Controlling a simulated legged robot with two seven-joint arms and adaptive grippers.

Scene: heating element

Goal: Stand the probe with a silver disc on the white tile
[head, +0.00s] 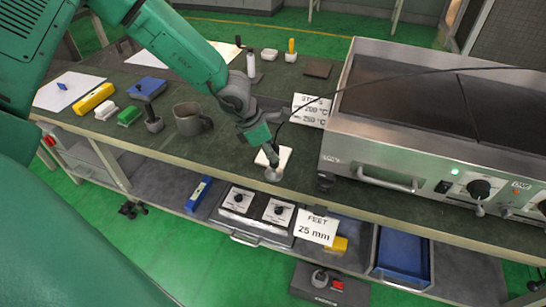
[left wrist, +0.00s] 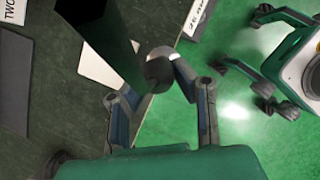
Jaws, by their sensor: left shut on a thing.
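My left gripper (head: 267,143) is shut on a dark-handled probe, pointing down over the bench near its front edge. In the left wrist view the gripper (left wrist: 163,82) has its fingers either side of the dark probe (left wrist: 112,45). The probe's silver disc (head: 274,175) is at its lower end and shows in the left wrist view (left wrist: 158,53). The white tile (head: 284,156) lies on the bench beneath; the disc appears at its front edge. I cannot tell whether it touches. In the left wrist view the tile (left wrist: 95,68) is partly hidden by the probe. My right gripper is not in view.
A steel hotplate unit (head: 395,165) stands right of the tile; a black cable (head: 400,77) arches across it. A sign (head: 311,110) stands behind. A lower shelf holds a blue tray (head: 402,277).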

